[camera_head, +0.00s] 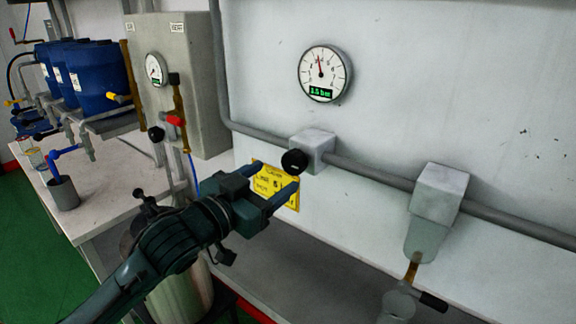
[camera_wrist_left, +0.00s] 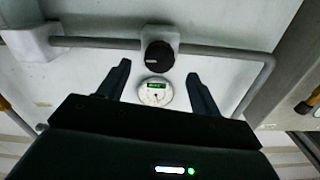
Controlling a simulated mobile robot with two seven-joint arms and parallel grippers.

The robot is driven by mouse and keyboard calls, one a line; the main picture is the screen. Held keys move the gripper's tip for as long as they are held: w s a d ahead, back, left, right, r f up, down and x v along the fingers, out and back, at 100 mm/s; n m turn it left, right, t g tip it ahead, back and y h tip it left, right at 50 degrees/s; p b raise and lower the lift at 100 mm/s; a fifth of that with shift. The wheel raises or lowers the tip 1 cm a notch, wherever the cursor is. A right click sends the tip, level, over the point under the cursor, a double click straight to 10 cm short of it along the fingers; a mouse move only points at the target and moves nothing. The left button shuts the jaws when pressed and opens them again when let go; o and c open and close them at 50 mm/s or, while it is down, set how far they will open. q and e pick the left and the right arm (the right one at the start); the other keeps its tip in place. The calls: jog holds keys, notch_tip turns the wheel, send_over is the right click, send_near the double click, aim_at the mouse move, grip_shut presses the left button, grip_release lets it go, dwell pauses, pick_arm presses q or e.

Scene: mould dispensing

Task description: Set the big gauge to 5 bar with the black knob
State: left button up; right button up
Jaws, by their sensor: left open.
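The big gauge (camera_head: 325,73) is a round white dial on the wall, and its green display seems to read 3.5 bar. The black knob (camera_head: 295,161) sticks out of a grey block on the pipe below the gauge. My left gripper (camera_head: 276,179) is open and empty, just below the knob and apart from it in the head view. In the left wrist view the knob (camera_wrist_left: 158,57) lies ahead, beyond the two fingertips (camera_wrist_left: 157,74), and the gauge (camera_wrist_left: 155,91) shows between the fingers. My right gripper is not in view.
A grey pipe (camera_head: 375,174) runs along the wall. A yellow sign (camera_head: 271,184) is behind my left gripper. A second block (camera_head: 440,187) with a spout is at the right. A grey cabinet (camera_head: 203,84) with a smaller gauge (camera_head: 156,69) and blue containers (camera_head: 100,72) stand left.

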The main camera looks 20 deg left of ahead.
aim_at(290, 167)
pick_arm(q)
jog(key=p+x, duration=0.1)
jog(key=x, duration=0.5)
jog(key=shift+s, duration=0.1)
jog(key=shift+c, duration=0.5)
jog(key=c, duration=0.9)
